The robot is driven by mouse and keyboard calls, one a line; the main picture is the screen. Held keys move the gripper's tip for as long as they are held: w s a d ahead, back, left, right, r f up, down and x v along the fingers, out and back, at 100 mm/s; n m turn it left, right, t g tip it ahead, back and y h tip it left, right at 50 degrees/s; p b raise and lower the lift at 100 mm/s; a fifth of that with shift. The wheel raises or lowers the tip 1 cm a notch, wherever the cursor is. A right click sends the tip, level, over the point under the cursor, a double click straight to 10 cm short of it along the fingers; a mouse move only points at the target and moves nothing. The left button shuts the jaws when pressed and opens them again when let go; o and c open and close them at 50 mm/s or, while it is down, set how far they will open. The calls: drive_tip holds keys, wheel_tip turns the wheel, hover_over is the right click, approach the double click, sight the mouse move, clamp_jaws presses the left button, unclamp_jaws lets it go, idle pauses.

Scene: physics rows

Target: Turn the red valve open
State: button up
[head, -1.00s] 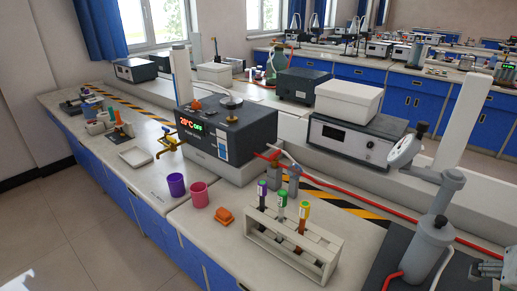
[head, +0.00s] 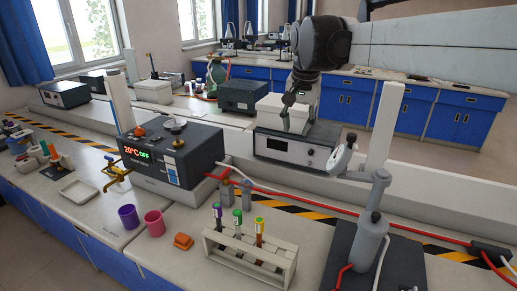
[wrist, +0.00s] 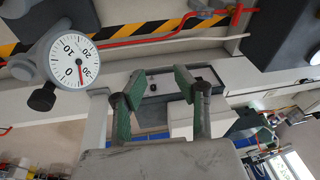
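A red handle-like piece (head: 222,173), which may be the red valve, shows in the head view at the right side of the heater box, beside grey fittings. A similar red piece (wrist: 238,14) is at the top of the wrist view, on a red tube; I cannot tell a valve's setting from it. My gripper (head: 289,110) points down in front of the white box, behind and to the right of the red piece. In the wrist view its two green-padded fingers (wrist: 160,78) are apart with nothing between them.
A grey stand with a dial gauge (head: 342,158) rises at the right; the gauge is large at the left of the wrist view (wrist: 75,62). The heater box (head: 170,150), a tube rack (head: 250,256) and cups (head: 154,222) occupy the bench. A red tube (head: 300,197) runs along it.

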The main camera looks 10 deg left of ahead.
drive_tip(key=w+a+f+g+p, duration=0.25)
drive_tip(key=w+a, duration=0.45)
drive_tip(key=a, duration=0.7)
drive_tip(key=m+h+p, duration=0.1)
drive_tip(key=p, duration=0.1)
hover_over(225, 170)
wheel_tip(225, 170, down, 8)
wheel_tip(225, 170, down, 13)
drive_tip(key=shift+d+f, duration=0.1)
drive_tip(key=shift+f, duration=0.05)
drive_tip(key=shift+c, duration=0.3)
clamp_jaws()
